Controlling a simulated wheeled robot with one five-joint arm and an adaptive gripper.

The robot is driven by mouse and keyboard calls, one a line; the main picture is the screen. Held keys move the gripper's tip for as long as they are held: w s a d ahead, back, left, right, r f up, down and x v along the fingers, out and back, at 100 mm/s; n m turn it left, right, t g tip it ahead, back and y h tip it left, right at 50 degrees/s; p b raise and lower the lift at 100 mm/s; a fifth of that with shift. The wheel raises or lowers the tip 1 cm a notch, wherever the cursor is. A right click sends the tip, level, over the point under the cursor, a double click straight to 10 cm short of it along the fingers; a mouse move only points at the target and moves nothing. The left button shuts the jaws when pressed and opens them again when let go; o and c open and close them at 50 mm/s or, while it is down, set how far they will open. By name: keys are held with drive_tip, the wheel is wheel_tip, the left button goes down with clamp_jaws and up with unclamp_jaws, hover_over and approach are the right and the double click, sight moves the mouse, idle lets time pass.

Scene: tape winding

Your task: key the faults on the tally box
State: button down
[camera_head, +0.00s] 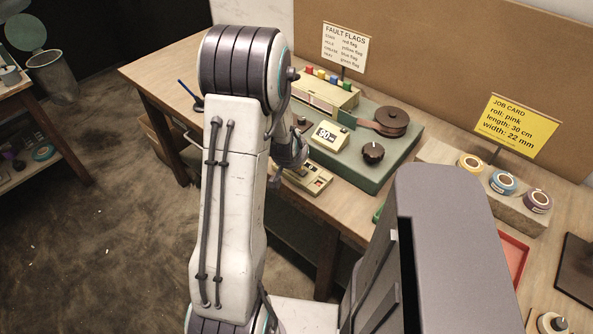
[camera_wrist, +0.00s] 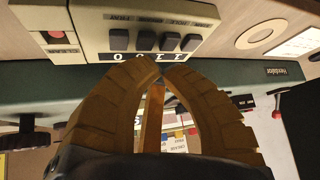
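The tally box (camera_wrist: 88,32) is a beige box at the top of the wrist view, seen upside down. It has a row of several dark keys (camera_wrist: 146,41), a red button (camera_wrist: 55,33) and a strip of digits (camera_wrist: 150,57) too small to read surely. In the head view the tally box (camera_head: 316,181) sits at the table's front edge, partly behind my arm. My gripper (camera_wrist: 162,66) has its tan fingertips together beside the digit strip, with nothing seen between them. Whether they touch the box I cannot tell. A "FAULT FLAGS" card (camera_head: 345,48) stands at the back.
Behind the tally box is a green machine (camera_head: 405,150) with a dark knob (camera_head: 373,153), a brown reel (camera_head: 391,121) and a display (camera_head: 326,136). Coloured flags (camera_head: 322,76) stand on a beige block. Tape rolls (camera_head: 503,183) and a yellow job card (camera_head: 515,126) are at right.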

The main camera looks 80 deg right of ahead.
drive_tip(key=shift+f+b, duration=0.85)
drive_tip(key=shift+b, duration=0.35)
idle(2.2)
drive_tip(key=shift+r, duration=0.25)
drive_tip(key=shift+r+p, duration=0.4)
drive_tip(key=shift+r, duration=0.25)
idle(0.4)
drive_tip(key=shift+r+p, duration=1.55)
drive_tip(key=shift+r, duration=0.95)
